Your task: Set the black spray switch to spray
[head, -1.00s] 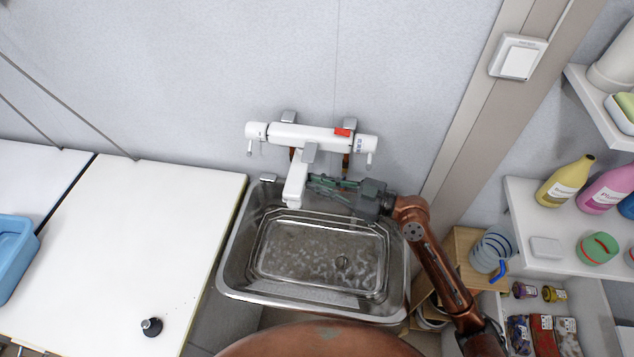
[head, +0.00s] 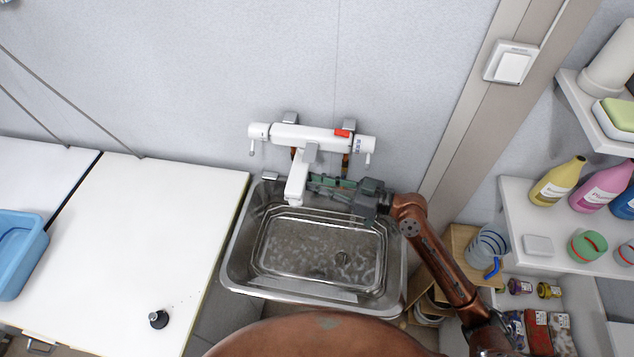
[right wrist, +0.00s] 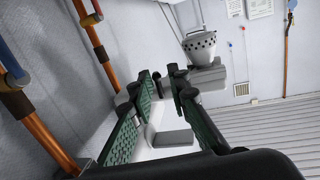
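A white tap (head: 310,134) with a white spout (head: 296,182) is on the wall above the metal basin (head: 238,272). My right gripper (head: 314,184) is just right of the spout, above the basin's back edge, its fingers pointing left. In the right wrist view, the green-padded fingers of my right gripper (right wrist: 163,88) are apart. The white spout (right wrist: 160,122) and a grey lever-like piece (right wrist: 174,139) show in the gap between them. I cannot make out a black spray switch for certain; dark fingertips cover part of the spout. My left gripper is not in view.
A white counter (head: 130,240) is left of the basin, with a small black knob-like object (head: 158,319) and a blue tub (head: 40,240). Shelves (head: 515,195) with bottles stand at the right. A clear jug (head: 488,247) is near my right arm.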

